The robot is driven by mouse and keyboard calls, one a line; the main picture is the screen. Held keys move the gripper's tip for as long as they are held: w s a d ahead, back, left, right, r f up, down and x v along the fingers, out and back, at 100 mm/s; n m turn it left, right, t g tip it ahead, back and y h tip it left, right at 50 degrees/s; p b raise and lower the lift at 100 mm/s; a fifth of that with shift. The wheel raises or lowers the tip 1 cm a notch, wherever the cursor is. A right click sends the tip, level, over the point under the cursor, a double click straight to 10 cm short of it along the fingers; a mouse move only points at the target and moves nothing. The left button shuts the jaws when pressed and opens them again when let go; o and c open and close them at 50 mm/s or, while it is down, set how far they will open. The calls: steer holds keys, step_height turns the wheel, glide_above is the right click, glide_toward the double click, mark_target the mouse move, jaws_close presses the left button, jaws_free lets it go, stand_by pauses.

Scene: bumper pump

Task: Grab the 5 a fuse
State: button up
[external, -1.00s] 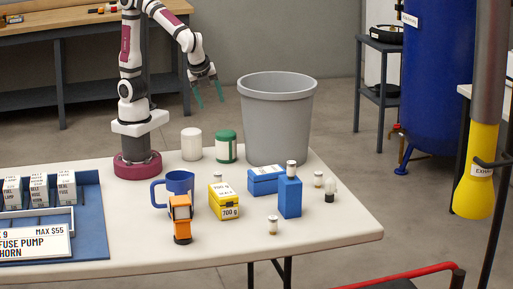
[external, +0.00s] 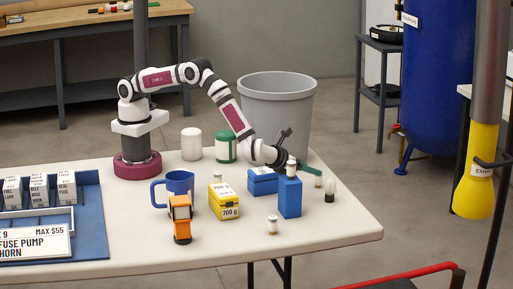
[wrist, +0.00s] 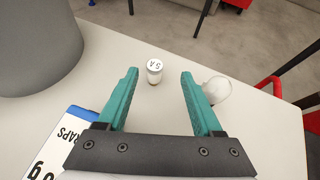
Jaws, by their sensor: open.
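In the external view, the arm reaches down behind the tall blue box, and one teal finger shows there.
A white rounded bulb (wrist: 216,90) stands close to the right finger. A flat blue box (external: 262,187), grey bin (external: 277,105) and yellow box (external: 224,205) are nearby.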

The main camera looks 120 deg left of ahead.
glide_above(315, 188)
step_height(315, 188, down, 3)
steer(key=shift+r, duration=0.1)
jaws_close()
